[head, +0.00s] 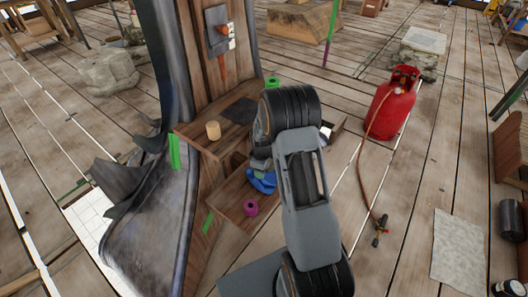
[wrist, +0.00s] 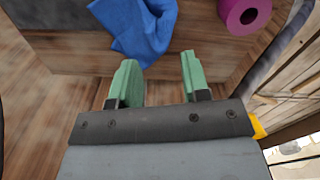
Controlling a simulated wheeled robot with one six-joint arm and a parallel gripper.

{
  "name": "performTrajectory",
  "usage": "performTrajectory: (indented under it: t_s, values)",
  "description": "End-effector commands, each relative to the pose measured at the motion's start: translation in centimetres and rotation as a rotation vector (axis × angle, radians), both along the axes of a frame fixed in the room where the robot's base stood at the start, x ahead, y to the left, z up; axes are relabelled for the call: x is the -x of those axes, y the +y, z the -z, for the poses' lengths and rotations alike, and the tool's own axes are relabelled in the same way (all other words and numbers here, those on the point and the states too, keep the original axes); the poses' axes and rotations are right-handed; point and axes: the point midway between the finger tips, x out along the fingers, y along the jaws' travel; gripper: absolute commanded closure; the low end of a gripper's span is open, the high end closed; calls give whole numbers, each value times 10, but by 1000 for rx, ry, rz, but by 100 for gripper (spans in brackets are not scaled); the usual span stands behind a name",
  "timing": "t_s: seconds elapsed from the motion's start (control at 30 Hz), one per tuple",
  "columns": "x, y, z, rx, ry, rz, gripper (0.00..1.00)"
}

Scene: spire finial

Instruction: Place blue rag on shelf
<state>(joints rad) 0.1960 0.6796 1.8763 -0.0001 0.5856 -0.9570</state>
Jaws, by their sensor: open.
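The crumpled blue rag (head: 262,182) lies on the lower wooden board of the shelf unit, beside a magenta roll (head: 250,207). The upper wooden shelf (head: 188,131) is above it. In the wrist view the rag (wrist: 150,28) is at the top, just beyond my gripper (wrist: 158,68). My gripper's green fingers are apart with nothing between them. The left fingertip appears close to the rag's lower edge; I cannot tell whether they touch. In the head view my arm hides most of the gripper and part of the lower board.
The upper shelf holds a tan cylinder (head: 213,130) and a dark flat cloth (head: 240,110). A green roll (head: 272,83) is near its back. A red gas cylinder (head: 390,108) with a hose stands to the right. Plank floor is open between it and my arm.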

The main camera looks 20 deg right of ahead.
Motion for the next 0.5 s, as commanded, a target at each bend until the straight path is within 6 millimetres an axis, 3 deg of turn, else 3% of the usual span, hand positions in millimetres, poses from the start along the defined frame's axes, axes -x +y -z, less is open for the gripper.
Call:
performTrajectory:
  t_s: [0.37,0.43,0.5]
  values:
    - [4,1,2,-3,20,103,94]
    - [14,3,5,-7,54,171,100]
    - [29,6,7,-8,102,254,100]
